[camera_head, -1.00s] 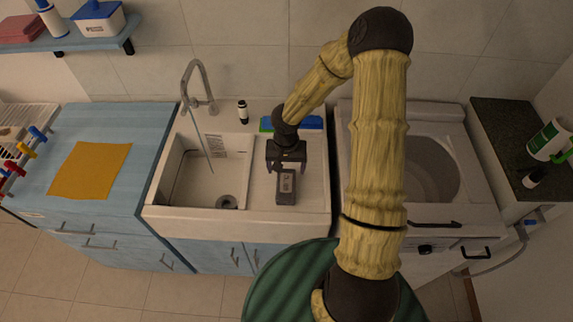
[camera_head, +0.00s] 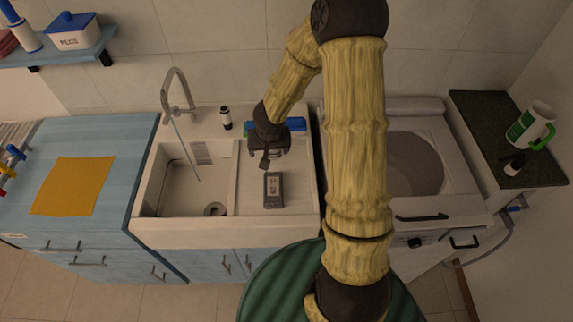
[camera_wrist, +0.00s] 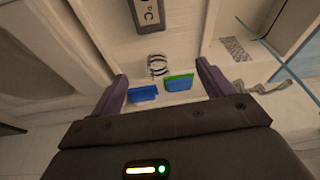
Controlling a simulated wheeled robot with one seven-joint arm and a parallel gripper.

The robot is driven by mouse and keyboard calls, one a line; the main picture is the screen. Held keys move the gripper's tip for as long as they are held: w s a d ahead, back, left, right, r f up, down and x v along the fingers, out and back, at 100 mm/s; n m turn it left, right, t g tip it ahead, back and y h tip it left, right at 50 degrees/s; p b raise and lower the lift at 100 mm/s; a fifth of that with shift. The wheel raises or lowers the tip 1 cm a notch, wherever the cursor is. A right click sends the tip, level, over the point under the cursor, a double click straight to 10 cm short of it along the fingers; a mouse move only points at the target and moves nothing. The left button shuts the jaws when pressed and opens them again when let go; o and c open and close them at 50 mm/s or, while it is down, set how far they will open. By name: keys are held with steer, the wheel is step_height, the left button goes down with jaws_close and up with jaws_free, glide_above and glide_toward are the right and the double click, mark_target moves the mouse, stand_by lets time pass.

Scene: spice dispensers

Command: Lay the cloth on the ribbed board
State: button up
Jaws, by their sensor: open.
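The orange cloth (camera_head: 73,186) lies flat on the blue counter at the left in the head view. The pale drainboard (camera_head: 295,199) right of the sink basin is the likely ribbed board, though its ribs are hard to make out. My gripper (camera_head: 268,160) is above the back part of this drainboard, open and empty. Its two fingers (camera_wrist: 162,86) show spread apart in the wrist view. A dark device with a display (camera_head: 273,190) rests on the drainboard in front of my gripper, apart from it. It also shows at the top of the wrist view (camera_wrist: 150,12).
Blue and green blocks (camera_wrist: 178,83) lie at the back of the drainboard. A faucet (camera_head: 178,92) and a small bottle (camera_head: 226,118) stand behind the basin. Coloured pegs (camera_head: 12,160) stick out left of the cloth.

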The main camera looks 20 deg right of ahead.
steer(key=s+a+r+n+t+y, duration=0.1)
steer(key=s+a+r+n+y, duration=0.2)
steer(key=r, duration=0.6)
steer(key=s+d+r+g+h, duration=0.1)
steer(key=s+r, duration=0.1)
steer(key=s, duration=0.4)
steer(key=s+d+r+g+h, duration=0.1)
steer(key=s+d+r, duration=0.1)
steer(key=s, duration=0.5)
steer(key=shift+s+h, duration=0.15)
steer(key=shift+h, duration=0.15)
steer(key=shift+r, duration=0.1)
steer(key=shift+c, duration=0.4)
